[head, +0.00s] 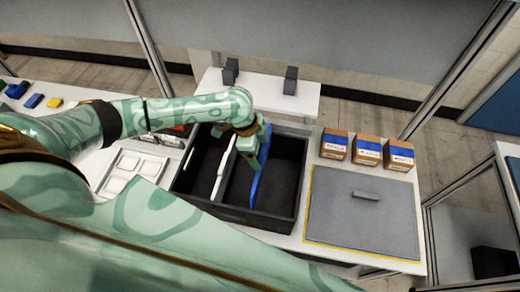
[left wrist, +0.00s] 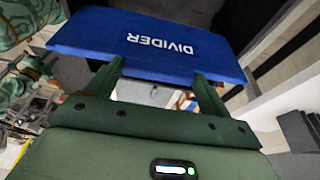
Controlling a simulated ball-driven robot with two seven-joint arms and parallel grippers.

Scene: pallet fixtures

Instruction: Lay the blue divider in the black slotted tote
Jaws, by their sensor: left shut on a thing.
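The blue divider (head: 261,168) is a thin flat panel, seen nearly edge-on and tilted in the head view. In the left wrist view the divider (left wrist: 150,42) shows its face with the word DIVIDER. My left gripper (head: 250,138) is shut on the divider near its upper part; its two fingers (left wrist: 160,75) reach the panel's edge. The black slotted tote (head: 258,217) stands on the table under the gripper. The divider's lower part is over or inside the tote; I cannot tell how deep. A white slotted panel (head: 222,168) stands in the tote, left of the divider. My right gripper is not seen.
Right of the tote lies a grey panel (head: 340,215) with a handle in a yellow outline. Several boxes (head: 367,151) with blue labels stand behind it. A white shelf (head: 265,92) with grey blocks is at the back. A white tray (head: 125,172) lies left.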

